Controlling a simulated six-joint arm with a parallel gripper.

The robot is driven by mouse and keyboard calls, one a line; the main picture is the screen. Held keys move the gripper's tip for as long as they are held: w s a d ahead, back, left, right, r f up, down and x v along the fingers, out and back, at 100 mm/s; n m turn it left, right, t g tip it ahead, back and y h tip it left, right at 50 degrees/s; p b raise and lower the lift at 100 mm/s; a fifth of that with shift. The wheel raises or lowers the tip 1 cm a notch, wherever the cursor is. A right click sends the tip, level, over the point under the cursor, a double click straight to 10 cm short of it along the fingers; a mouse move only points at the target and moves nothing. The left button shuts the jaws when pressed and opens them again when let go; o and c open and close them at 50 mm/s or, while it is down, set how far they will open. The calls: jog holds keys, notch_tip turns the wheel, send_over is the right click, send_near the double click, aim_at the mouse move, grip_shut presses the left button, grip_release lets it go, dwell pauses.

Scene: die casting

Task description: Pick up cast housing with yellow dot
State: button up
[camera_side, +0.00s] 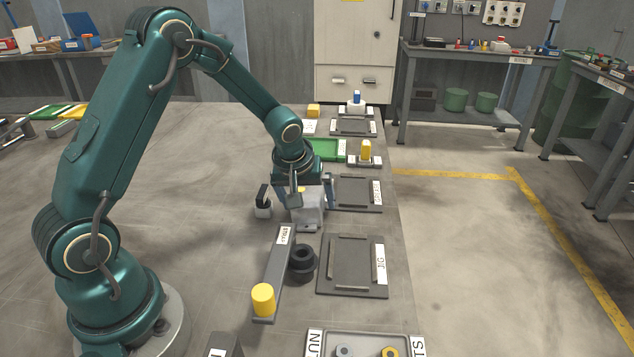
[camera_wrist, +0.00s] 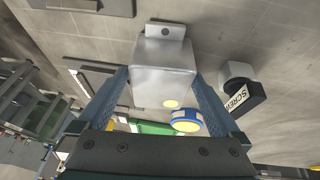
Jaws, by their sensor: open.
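The cast housing (camera_side: 311,213) is a light grey metal block with a flat lug, standing on the table below my wrist. In the wrist view my gripper (camera_wrist: 160,76) is open, with one blue-grey finger on each side of the housing. The fingers are close to its sides; whether either one touches cannot be told. The wrist partly hides the housing's top in the side view.
A black-and-white screw holder (camera_side: 263,207) stands just left of the housing. Black rings (camera_side: 301,262), a bar with a yellow cylinder (camera_side: 264,299) and the jig plate (camera_side: 352,265) lie in front. A grey plate (camera_side: 358,194) is on the right, a green tray (camera_side: 327,150) behind.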

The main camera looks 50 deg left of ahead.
grip_shut()
jog(key=shift+r, duration=0.1)
